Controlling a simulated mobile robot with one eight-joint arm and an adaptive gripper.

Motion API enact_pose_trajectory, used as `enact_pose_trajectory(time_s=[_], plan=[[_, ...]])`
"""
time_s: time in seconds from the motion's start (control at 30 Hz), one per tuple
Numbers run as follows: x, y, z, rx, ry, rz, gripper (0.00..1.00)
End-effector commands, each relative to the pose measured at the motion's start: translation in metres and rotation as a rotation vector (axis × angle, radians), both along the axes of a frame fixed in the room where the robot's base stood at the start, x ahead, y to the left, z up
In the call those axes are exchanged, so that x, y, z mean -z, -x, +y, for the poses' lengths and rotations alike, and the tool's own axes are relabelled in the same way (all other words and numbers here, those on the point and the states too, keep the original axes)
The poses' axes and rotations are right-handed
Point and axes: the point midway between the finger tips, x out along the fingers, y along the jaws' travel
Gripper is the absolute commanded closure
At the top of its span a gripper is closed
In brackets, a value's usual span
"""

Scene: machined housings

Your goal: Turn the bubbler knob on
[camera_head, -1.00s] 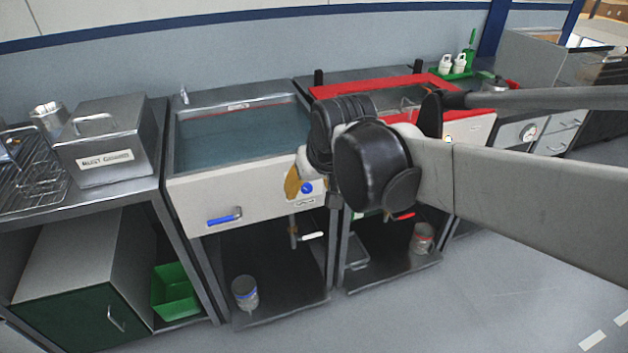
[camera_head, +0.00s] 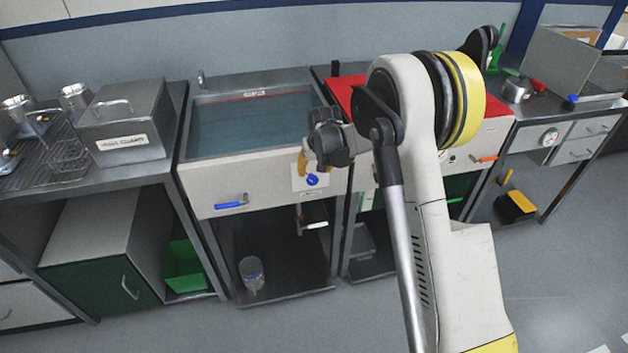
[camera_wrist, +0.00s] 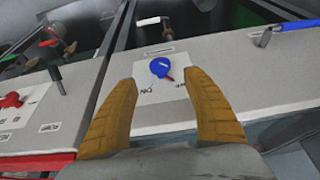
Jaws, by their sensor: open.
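The blue knob (camera_head: 312,180) is on a pale plate on the white front panel of the water-filled basin. In the head view my gripper (camera_head: 303,164) is just above and left of the knob, partly hidden by my wrist.
A blue drawer-like handle (camera_head: 231,202) is left on the same panel. A white-handled valve (camera_head: 314,225) hangs below. A red knob (camera_wrist: 11,101) is on the neighbouring red-topped unit. A lidded metal box (camera_head: 124,122) stands left. The floor in front is clear.

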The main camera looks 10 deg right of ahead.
Motion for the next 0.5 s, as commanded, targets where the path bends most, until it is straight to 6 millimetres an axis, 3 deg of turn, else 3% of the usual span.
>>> enact_pose_trajectory(time_s=[0.2,0.5], plan=[[0.046,-0.018,0.000,0.000,0.000,0.000,0.42],[0.076,-0.031,0.000,0.000,0.000,-0.001,0.42]])
